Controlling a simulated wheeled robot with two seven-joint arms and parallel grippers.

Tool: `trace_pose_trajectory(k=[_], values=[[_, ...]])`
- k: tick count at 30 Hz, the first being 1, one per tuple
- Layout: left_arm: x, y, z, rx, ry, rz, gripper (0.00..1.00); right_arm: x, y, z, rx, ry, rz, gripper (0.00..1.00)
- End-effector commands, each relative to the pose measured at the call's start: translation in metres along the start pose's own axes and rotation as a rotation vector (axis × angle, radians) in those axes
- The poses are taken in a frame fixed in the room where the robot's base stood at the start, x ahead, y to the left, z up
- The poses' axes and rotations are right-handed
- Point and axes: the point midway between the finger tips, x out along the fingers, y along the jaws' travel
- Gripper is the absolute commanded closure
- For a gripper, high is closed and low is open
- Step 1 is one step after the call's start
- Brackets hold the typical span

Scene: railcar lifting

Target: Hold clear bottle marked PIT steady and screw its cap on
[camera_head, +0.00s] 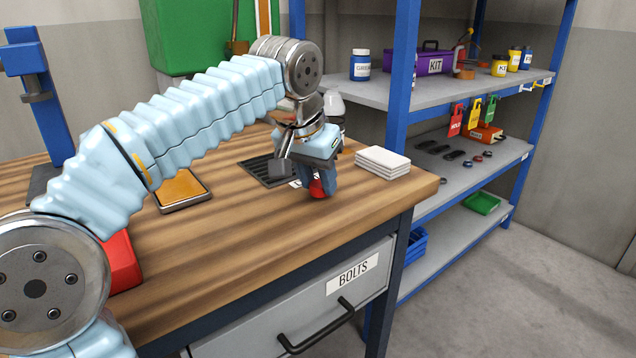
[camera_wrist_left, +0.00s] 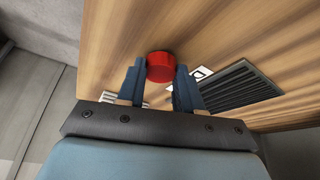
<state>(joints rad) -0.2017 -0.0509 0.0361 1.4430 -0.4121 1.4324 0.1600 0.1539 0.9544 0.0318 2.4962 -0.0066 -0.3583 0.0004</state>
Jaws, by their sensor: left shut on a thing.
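A red cap (camera_head: 317,188) is between the fingers of my left gripper (camera_head: 319,184), near the front right corner of the workbench. In the left wrist view the red cap (camera_wrist_left: 161,67) sits between the two blue fingertips of the left gripper (camera_wrist_left: 160,75), which is shut on it. Whether the cap touches the bench top I cannot tell. A pale, whitish bottle-like shape (camera_head: 334,104) shows behind the gripper, partly hidden; no PIT marking can be read on it. My right gripper is in neither view.
A dark slotted grate (camera_head: 262,170) lies left of the gripper, and a stack of white pads (camera_head: 383,161) lies right. A tray with an orange top (camera_head: 181,188) and a red object (camera_head: 121,264) are on the workbench (camera_head: 235,240). Blue-framed shelves (camera_head: 480,85) stand at right.

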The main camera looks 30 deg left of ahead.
Motion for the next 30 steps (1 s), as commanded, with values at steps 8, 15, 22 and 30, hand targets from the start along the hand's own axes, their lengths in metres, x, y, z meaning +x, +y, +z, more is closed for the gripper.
trace_pose_trajectory(k=[8,15,22,30], values=[[-0.053,0.003,0.000,0.000,0.006,0.002,0.93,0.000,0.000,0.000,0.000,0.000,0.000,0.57],[-0.115,0.010,0.032,0.002,0.005,0.002,0.93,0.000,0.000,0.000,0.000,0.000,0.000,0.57],[-0.150,0.015,0.066,0.001,0.002,0.000,0.93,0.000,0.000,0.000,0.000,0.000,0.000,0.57],[-0.166,0.018,0.081,0.000,0.001,0.000,0.93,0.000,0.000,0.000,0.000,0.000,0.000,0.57]])
